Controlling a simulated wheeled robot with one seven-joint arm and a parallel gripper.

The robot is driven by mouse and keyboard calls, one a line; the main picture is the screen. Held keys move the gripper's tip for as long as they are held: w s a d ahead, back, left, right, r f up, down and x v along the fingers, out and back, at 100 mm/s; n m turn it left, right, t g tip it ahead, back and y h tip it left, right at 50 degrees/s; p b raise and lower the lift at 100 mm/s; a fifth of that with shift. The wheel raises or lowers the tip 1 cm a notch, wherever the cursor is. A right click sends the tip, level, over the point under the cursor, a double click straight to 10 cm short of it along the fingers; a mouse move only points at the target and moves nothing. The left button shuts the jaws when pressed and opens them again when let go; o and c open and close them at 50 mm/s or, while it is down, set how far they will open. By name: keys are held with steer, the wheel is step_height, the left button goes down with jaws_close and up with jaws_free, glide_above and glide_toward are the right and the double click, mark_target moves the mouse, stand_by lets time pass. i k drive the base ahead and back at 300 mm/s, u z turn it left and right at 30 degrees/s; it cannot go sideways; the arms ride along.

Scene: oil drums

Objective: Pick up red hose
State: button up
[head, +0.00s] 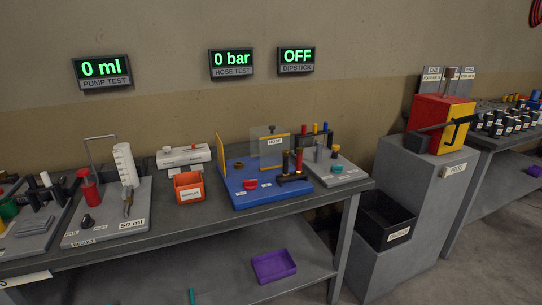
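I cannot pick out the red hose with certainty. A small dark rack (314,137) at the back right of the workbench holds a few short coloured pieces upright, and at least one looks red; they are too small to tell whether they are hoses. Left of it is a blue test board (243,192) with a clear panel (268,148) edged in yellow, a red knob (250,184) and two dark upright posts with red on them (285,166). My gripper is not in view.
The grey workbench (215,223) also carries an orange box (188,187), a white device (183,155) and a pump stand. A purple tray (274,266) lies on the lower shelf. Right stands a pedestal with a red-yellow machine (436,122) and black bin (384,219).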

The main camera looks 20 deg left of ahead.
mark_target(299, 151)
steer(key=u, duration=0.5)
steer(key=i, duration=1)
steer(key=u, duration=1.1)
steer(key=i, duration=0.55)
steer(key=u, duration=0.4)
